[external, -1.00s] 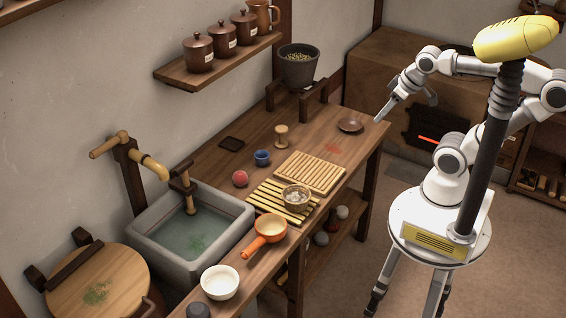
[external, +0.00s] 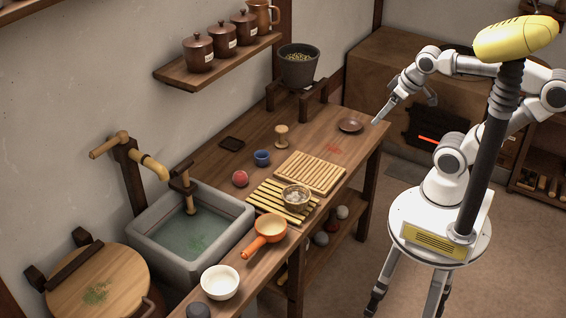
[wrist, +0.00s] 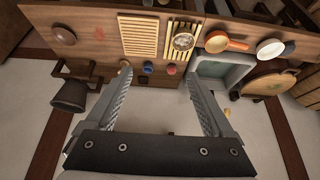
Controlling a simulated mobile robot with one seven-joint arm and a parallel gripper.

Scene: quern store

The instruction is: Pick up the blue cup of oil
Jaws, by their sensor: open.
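The small blue cup (external: 262,158) stands upright on the wooden worktop, between a red ball and a wooden spool. It also shows small in the wrist view (wrist: 148,68), between my fingertips in the picture but well away from them. I cannot make out the oil in it. My gripper (external: 404,109) is open and empty, near the far right end of the worktop. In the wrist view, my gripper (wrist: 157,76) has its two fingers spread wide with nothing between them.
Near the cup are the red ball (external: 240,178), wooden spool (external: 281,136), ridged board (external: 311,172) and dark square coaster (external: 231,143). A brown dish (external: 350,125) lies near my gripper. An orange pan (external: 269,229), white bowl (external: 220,282) and stone sink (external: 146,248) are nearer the front.

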